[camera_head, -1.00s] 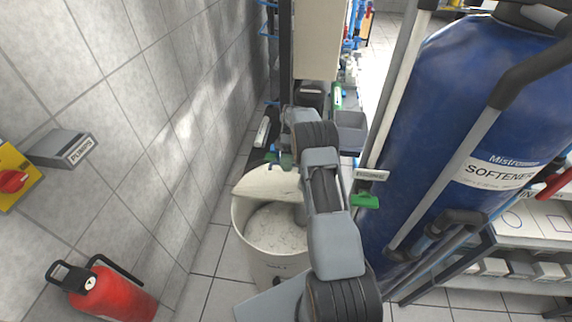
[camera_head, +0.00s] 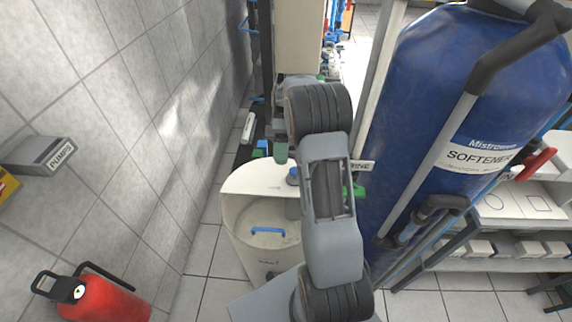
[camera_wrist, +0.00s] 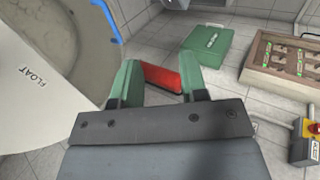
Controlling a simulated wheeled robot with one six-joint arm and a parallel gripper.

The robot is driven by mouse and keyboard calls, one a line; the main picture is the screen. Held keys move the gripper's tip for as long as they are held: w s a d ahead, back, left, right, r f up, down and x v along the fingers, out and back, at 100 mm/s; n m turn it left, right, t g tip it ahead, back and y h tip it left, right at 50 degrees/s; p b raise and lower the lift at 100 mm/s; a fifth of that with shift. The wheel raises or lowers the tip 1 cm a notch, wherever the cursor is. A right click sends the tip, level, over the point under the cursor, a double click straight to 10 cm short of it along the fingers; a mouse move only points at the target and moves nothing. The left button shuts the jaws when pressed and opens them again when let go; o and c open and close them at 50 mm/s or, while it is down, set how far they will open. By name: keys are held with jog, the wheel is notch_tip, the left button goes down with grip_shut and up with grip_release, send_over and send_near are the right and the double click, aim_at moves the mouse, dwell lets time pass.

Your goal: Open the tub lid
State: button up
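The white tub (camera_head: 243,245) stands on the floor in the middle of the head view. Its rear top half is a pale panel (camera_head: 255,181). The front half shows a grey-brown flat surface with a blue handle (camera_head: 267,231), apparently the lid lying level. In the wrist view, the blue handle (camera_wrist: 106,20) is at upper left, beside a white part marked FLOAT (camera_wrist: 35,85). My gripper (camera_wrist: 160,62) has green fingers held apart with nothing between them. In the head view, the gripper (camera_head: 271,150) is beyond the tub's rear edge, clear of the handle.
A tall blue softener tank (camera_head: 430,130) stands close to the right. A tiled wall (camera_head: 120,110) bounds the left, with a red fire extinguisher (camera_head: 100,298) below it. The wrist view shows a green case (camera_wrist: 208,45) and wooden tray (camera_wrist: 285,65) on the floor.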

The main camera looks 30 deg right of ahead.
jog(key=shift+s+a+r+b, duration=0.1)
jog(key=shift+s+a+r, duration=0.2)
jog(key=shift+s, duration=0.5)
jog(key=shift+s+a+r+b, duration=0.15)
jog(key=shift+s+r, duration=0.25)
jog(key=shift+s, duration=0.45)
jog(key=shift+s+a+r+b, duration=0.1)
jog(key=shift+s+r, duration=0.25)
jog(key=shift+s, duration=0.45)
